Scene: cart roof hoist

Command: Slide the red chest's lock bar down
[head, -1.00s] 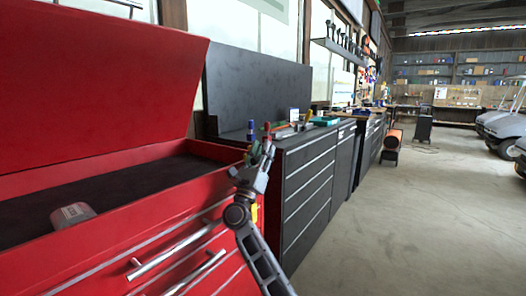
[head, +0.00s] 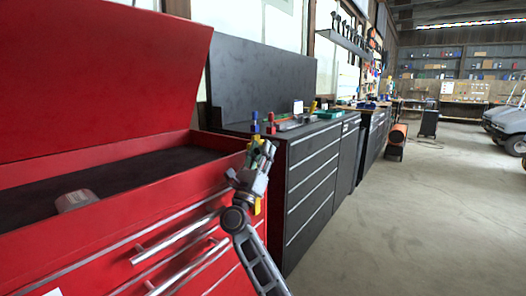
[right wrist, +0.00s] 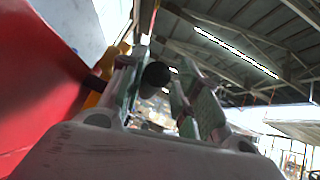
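The red chest (head: 110,245) fills the left of the head view, its lid (head: 90,80) raised. A yellow lock bar (head: 257,206) shows in part at its right end, behind my right gripper (head: 262,152). In the right wrist view the yellow bar (right wrist: 112,78) is beside the red chest wall, with a dark round knob (right wrist: 155,75) on a stem. The knob appears between the parted fingers of my right gripper (right wrist: 165,65), nearer the left finger. I cannot tell whether they touch. The right gripper is open. My left gripper is out of view.
A black drawer cabinet (head: 310,185) stands close behind the gripper, with small tools and bottles on top. Drawer handles (head: 180,240) stick out from the chest front. The concrete floor (head: 420,220) at right is clear.

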